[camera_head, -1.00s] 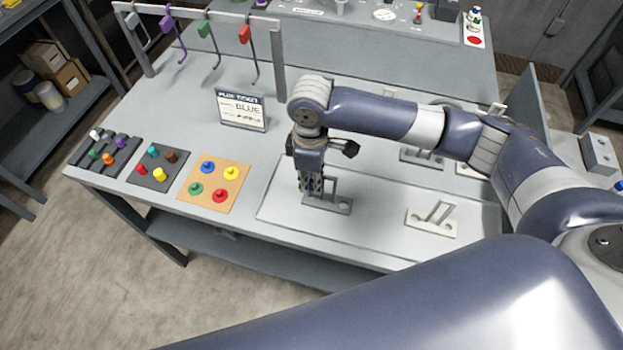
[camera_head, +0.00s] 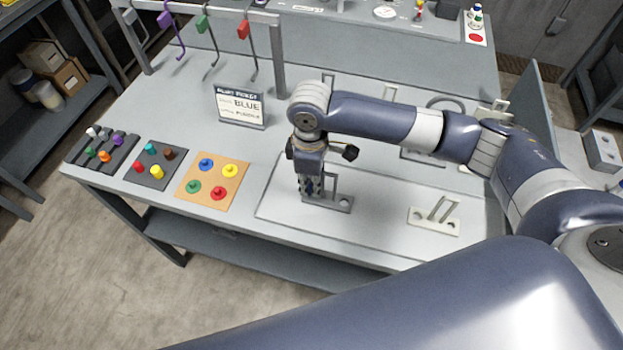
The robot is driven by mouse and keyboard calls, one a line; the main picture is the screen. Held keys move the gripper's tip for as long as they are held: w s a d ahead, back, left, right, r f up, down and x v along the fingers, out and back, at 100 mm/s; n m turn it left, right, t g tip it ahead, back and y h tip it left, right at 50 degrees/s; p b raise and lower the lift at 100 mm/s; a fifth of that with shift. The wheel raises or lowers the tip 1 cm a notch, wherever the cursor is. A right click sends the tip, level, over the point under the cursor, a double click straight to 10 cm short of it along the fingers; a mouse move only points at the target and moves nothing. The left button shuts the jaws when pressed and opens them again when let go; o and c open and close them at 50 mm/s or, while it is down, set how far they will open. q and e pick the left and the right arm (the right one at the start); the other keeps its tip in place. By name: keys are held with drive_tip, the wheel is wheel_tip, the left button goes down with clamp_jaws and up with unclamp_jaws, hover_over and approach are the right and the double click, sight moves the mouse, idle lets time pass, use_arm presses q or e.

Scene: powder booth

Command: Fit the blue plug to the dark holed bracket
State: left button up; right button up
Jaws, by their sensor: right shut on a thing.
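The dark holed bracket (camera_head: 342,203) lies on the bench, with an upright loop handle rising from its base. My right gripper (camera_head: 313,195) points down at the bracket's left end. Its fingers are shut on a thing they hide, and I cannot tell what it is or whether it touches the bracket. A blue plug (camera_head: 206,164) sits on the orange board (camera_head: 214,180) at the left, beside green, yellow and red ones. My left gripper is not in view.
A pale bracket (camera_head: 433,222) lies to the right. A sign reading BLUE (camera_head: 241,107) stands behind the orange board. Two dark trays of coloured plugs (camera_head: 155,165) (camera_head: 102,149) are at the left. A rack with hooks (camera_head: 205,20) stands at the back left.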

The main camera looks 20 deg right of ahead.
drive_tip(key=shift+f, duration=0.15)
drive_tip(key=o, duration=0.8)
drive_tip(key=shift+c, duration=0.2)
wheel_tip(320, 180, up, 12)
